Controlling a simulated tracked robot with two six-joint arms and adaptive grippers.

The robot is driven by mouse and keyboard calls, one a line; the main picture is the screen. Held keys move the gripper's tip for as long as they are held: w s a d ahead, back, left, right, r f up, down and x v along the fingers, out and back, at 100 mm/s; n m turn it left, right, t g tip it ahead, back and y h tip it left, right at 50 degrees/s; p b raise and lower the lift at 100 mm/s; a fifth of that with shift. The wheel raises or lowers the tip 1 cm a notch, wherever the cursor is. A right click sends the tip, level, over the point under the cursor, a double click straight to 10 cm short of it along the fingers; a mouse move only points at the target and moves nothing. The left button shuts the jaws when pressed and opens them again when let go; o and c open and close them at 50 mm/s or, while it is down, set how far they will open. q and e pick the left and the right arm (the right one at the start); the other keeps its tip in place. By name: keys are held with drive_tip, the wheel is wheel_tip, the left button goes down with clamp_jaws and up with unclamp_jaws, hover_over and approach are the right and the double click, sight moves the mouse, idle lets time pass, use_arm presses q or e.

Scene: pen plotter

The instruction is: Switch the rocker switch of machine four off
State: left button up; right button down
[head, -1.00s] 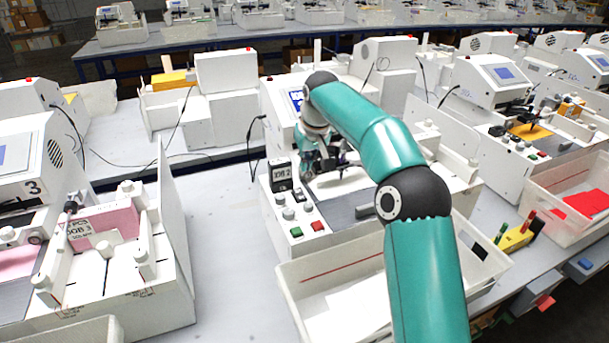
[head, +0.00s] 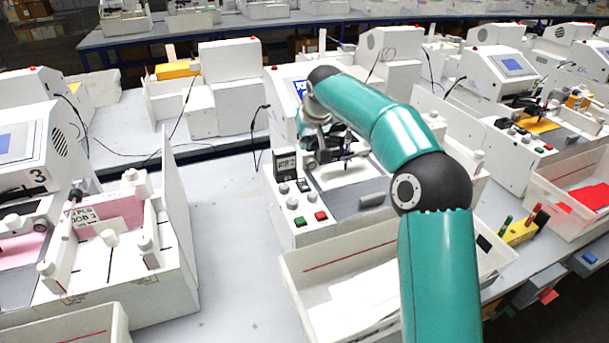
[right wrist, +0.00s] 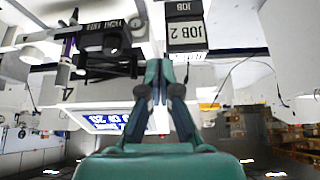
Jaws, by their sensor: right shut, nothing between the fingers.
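A white machine stands under my right arm in the head view, with its housing mostly hidden by the arm, and I cannot read its number. Its front panel has grey knobs, a green button (head: 299,221), a red button (head: 321,216) and a small dark switch (head: 303,185); I cannot tell whether this is the rocker switch. A JOB 2 sign (head: 285,164) stands behind the panel and shows in the right wrist view (right wrist: 187,32). My right gripper (head: 304,126) is above the machine by its screen, partly hidden by its wrist. Its fingers (right wrist: 160,72) are shut and empty.
A white bin (head: 350,258) with paper stands in front of the machine. Machine 3 (head: 38,177) is on the left, with bare table between (head: 225,235). Another machine (head: 497,75) is on the right. A yellow pen holder (head: 519,232) is by the bin.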

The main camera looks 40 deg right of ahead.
drive_tip(key=s+a+f+t+b, duration=0.2)
drive_tip(key=s+t+b, duration=0.2)
drive_tip(key=s+b, duration=0.3)
drive_tip(key=b, duration=0.5)
drive_tip(key=shift+s+a+f+n+h, duration=0.2)
drive_tip(key=shift+s+a+n+h, duration=0.1)
drive_tip(key=shift+n+h, duration=0.1)
drive_tip(key=p, duration=0.2)
hover_over(300, 178)
drive_tip(key=s+a, duration=0.1)
drive_tip(key=s, duration=0.2)
drive_tip(key=f, duration=0.6)
drive_tip(key=shift+s, duration=0.2)
drive_tip(key=shift+w+f+b, duration=0.2)
drive_tip(key=shift+f+b, duration=0.25)
drive_tip(key=shift+f, duration=0.8)
drive_tip(key=shift+w+d+f, duration=0.1)
drive_tip(key=shift+f, duration=0.6)
